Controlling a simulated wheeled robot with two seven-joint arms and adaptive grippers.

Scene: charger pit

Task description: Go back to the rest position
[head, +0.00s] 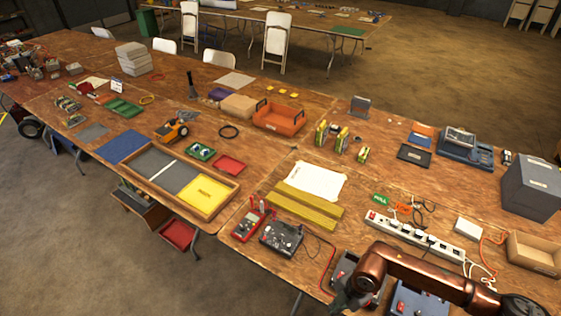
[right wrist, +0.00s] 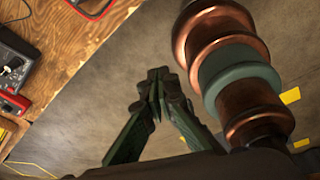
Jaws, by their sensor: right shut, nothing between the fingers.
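My right arm comes in from the lower right of the head view, its copper-coloured links bent over the table's front edge. My right gripper (head: 347,300) is at the bottom of that view, partly cut off and dark. In the right wrist view its green fingers (right wrist: 157,78) meet at the tips, with nothing held between them. There the gripper hangs over bare grey floor, just off the table edge. My left gripper is in neither view.
The wooden table (head: 225,245) is crowded. A white power strip (head: 415,237), a black meter (head: 282,238) and a red multimeter (head: 248,226) lie near the right arm. A cardboard tray (head: 535,254) sits at the right. The floor (right wrist: 85,110) beside the table is clear.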

